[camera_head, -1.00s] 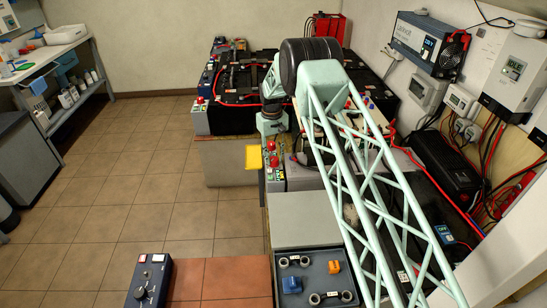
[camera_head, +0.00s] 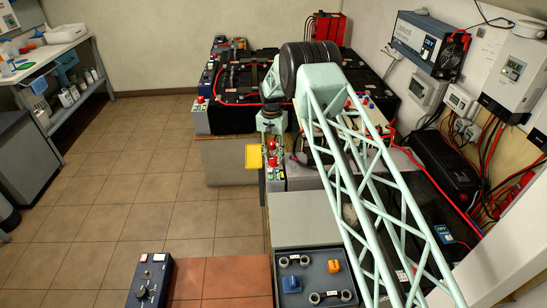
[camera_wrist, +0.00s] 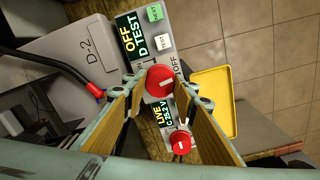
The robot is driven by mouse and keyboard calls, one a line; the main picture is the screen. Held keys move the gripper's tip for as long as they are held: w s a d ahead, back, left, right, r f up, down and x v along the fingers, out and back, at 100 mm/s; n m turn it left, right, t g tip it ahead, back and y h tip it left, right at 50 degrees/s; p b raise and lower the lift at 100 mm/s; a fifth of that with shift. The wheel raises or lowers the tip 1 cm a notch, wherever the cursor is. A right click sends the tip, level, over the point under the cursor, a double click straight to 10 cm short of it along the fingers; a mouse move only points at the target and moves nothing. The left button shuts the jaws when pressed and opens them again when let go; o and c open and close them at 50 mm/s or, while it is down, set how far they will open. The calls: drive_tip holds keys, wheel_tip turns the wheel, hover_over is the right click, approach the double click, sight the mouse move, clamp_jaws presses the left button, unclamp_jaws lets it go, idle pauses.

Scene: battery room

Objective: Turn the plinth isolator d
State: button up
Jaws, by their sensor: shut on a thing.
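The plinth isolator d is a round red knob (camera_wrist: 160,82) with a pale mark, in the wrist view beside a display (camera_wrist: 134,38) reading OFF, D TEST. My gripper (camera_wrist: 158,94) is around this knob, with one brown-padded finger on each side, and is shut on it. In the head view my gripper (camera_head: 270,126) points down over the grey plinth, where red knobs show small. A second red knob (camera_wrist: 180,143) sits beside a display (camera_wrist: 161,116) reading LIVE, C 25.2V. It shows between the fingers, nearer the palm.
A yellow tray (camera_wrist: 215,98) is close to the right finger. A black cable with a red end (camera_wrist: 94,90) is near the left finger. Black batteries (camera_head: 240,82) with red cables stand behind my wrist. Wall-mounted units are at right; the tiled floor at left is clear.

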sight(273, 158)
drive_tip(key=shift+m, duration=0.8)
drive_tip(key=o, duration=0.9)
drive_tip(key=shift+r, duration=0.1)
drive_tip(key=shift+a+r, duration=0.15)
drive_tip(key=shift+r, duration=5.8)
drive_tip(key=shift+w, duration=0.1)
